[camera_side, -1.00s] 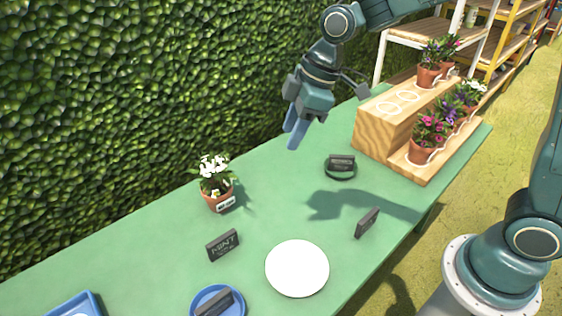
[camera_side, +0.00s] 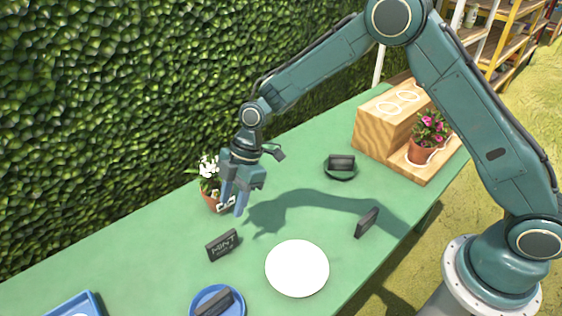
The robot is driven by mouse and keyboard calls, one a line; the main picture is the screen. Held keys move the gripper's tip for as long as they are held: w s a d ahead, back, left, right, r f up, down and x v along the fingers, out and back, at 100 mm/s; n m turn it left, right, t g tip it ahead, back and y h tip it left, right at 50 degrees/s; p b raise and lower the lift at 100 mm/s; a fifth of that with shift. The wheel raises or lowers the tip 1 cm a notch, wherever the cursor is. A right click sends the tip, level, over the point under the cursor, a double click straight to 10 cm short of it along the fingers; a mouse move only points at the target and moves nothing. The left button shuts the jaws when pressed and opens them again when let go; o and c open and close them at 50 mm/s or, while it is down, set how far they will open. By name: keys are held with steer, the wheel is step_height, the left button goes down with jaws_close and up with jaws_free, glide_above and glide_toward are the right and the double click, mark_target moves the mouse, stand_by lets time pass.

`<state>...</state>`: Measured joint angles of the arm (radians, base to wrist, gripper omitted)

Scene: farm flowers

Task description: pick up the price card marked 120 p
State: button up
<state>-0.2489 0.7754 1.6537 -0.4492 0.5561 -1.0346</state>
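Several dark price cards are on the green table (camera_side: 150,262). One reads MINT (camera_side: 222,245), with a smaller second line I cannot read. Another card (camera_side: 367,222) stands edge-on at the right. One card (camera_side: 342,161) is on a dark green dish (camera_side: 340,175), and one (camera_side: 214,302) is on a blue plate (camera_side: 238,307). I cannot read 120 p on any of them. My gripper (camera_side: 233,206) points down, its two fingers apart and empty. It hangs above and behind the MINT card, in front of the potted white flowers (camera_side: 208,168), partly hiding their pot.
A white plate (camera_side: 297,268) lies at the front. A blue tray (camera_side: 78,305) is at the lower left. A wooden step stand (camera_side: 378,133) with a pink-flowered pot (camera_side: 424,147) is at the back right. The hedge (camera_side: 110,100) borders the table.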

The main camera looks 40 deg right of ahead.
mark_target(222, 237)
steer(key=shift+x, duration=4.35)
steer(key=shift+a+x, duration=0.2)
steer(key=shift+x, duration=2.4)
steer(key=shift+r, duration=0.1)
jaws_close()
